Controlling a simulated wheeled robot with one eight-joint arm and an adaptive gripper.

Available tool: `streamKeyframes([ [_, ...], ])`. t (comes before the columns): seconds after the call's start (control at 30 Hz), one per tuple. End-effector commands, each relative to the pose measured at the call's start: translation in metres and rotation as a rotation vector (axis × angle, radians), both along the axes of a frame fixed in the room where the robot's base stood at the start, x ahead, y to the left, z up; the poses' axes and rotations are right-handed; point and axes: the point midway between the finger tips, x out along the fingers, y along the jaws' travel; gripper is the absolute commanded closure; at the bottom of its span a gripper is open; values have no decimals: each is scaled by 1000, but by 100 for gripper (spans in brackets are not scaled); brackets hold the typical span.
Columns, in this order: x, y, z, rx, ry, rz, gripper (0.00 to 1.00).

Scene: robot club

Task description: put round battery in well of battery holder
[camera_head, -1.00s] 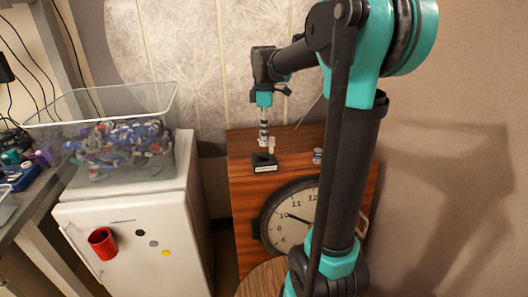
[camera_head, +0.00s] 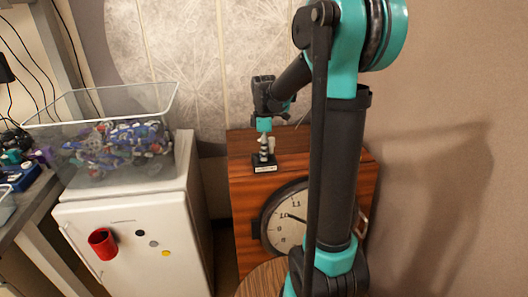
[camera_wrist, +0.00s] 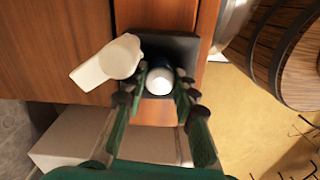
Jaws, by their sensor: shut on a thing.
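The battery holder is a small black block with a pale front label (camera_head: 264,168), on top of the wooden clock case. It also shows as a dark square (camera_wrist: 183,48) under my gripper in the wrist view. My gripper (camera_wrist: 160,84) points down over it, its fingers shut on the round battery (camera_wrist: 159,80), whose white end shows between the fingertips. In the head view my gripper (camera_head: 264,154) is right above the holder. The battery's lower end is hidden, so I cannot tell whether it is in the well.
A white rounded piece (camera_wrist: 108,62) sticks out beside the fingers, at the holder's left edge. The clock face (camera_head: 290,215) is on the case's front. A white cabinet (camera_head: 135,225) with a clear bin (camera_head: 150,100) stands left. A wooden barrel (camera_wrist: 280,50) is at right.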

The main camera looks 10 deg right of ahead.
Motion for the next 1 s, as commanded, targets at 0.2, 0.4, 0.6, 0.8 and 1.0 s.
streamKeyframes([
  [0.2, 0, 0, -2, 0, 0, 0, 64],
  [0.4, 0, 0, -1, 0, 0, 0, 64],
  [0.6, 0, 0, 13, 0, 0, 0, 64],
  [0.8, 0, 0, 52, 0, 0, 0, 64],
  [1.0, 0, 0, 91, 0, 0, 0, 64],
])
